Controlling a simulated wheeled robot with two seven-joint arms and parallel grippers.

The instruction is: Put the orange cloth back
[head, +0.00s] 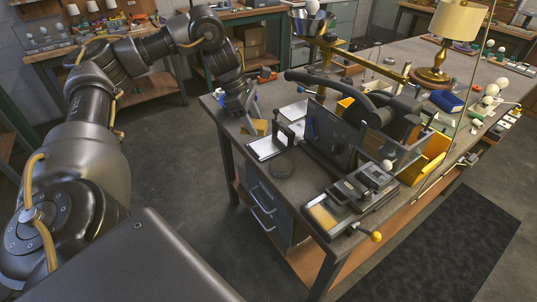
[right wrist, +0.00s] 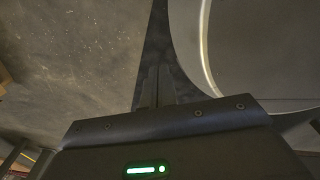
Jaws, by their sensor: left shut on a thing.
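My left gripper (head: 246,121) reaches down at the left edge of the workbench (head: 227,118). It is shut on a small orange-tan piece (head: 258,128) that looks like the folded orange cloth; the fingers partly hide it. I cannot tell whether the cloth touches the bench top. My right gripper is out of the head view. In the right wrist view its dark fingers (right wrist: 158,8) lie together, shut, with nothing seen between them.
A large dark machine (head: 335,135) fills the bench's near middle. A brass lamp (head: 433,75) stands farther back. The floor (head: 190,190) left of the bench is clear.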

